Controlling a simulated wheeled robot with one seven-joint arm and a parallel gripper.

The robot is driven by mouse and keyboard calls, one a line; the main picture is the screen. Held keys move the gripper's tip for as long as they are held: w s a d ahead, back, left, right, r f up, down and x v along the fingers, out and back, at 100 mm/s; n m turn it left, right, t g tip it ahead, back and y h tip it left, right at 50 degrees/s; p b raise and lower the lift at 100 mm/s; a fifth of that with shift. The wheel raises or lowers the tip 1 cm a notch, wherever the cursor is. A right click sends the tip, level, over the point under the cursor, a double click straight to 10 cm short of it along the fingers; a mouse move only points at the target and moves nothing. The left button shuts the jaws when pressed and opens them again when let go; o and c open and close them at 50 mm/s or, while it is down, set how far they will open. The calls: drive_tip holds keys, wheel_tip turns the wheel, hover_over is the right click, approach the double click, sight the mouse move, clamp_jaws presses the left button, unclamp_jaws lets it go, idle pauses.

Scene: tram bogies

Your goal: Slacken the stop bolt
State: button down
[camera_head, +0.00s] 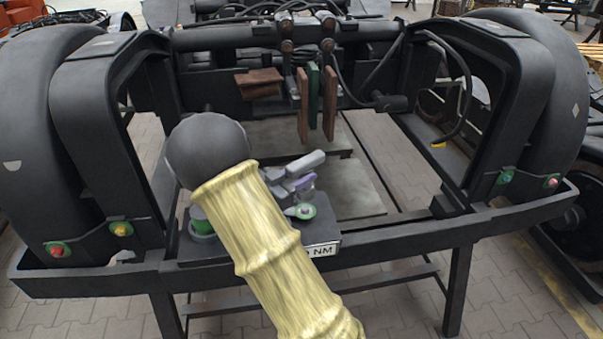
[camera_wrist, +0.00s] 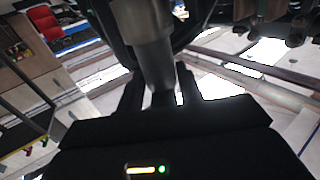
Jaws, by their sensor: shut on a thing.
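In the wrist view my gripper (camera_wrist: 160,84) has its two black fingers on either side of a grey cylindrical tool (camera_wrist: 145,22). The tool has a wide upper part and a narrower shaft running down between the fingers. In the head view my gripper is hidden behind the black ball-shaped joint and yellowish sleeve of my arm. The stop bolt cannot be told apart for sure. Coloured round fittings sit on the black bogie frame (camera_head: 400,238): red (camera_head: 57,250) and yellow (camera_head: 122,229) at left, green (camera_head: 505,176) and pink (camera_head: 551,182) at right.
Brown and green plates (camera_head: 313,95) hang from the crossbar. Large black wheel covers flank both sides.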

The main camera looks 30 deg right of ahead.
sight(299, 195)
drive_tip(key=shift+w+f+b, duration=0.15)
drive_tip(key=shift+f+b, duration=0.95)
drive_tip(key=shift+f, duration=0.9)
drive_tip(key=shift+f+b, duration=0.7)
drive_tip(key=shift+f, duration=0.5)
drive_tip(key=shift+f, duration=0.1)
drive_tip(key=shift+s+d+f+n+t+y+b, duration=0.1)
drive_tip(key=shift+n+t+y+b, duration=0.1)
drive_tip(key=shift+n+t, duration=0.25)
drive_tip(key=shift+s+n+t+y+b, duration=0.1)
drive_tip(key=shift+n+t+b, duration=0.05)
drive_tip(key=shift+n+t, duration=0.25)
drive_tip(key=shift+s+n+t, duration=0.1)
drive_tip(key=shift+n+t, duration=0.15)
drive_tip(key=shift+t, duration=0.4)
drive_tip(key=shift+y, duration=0.3)
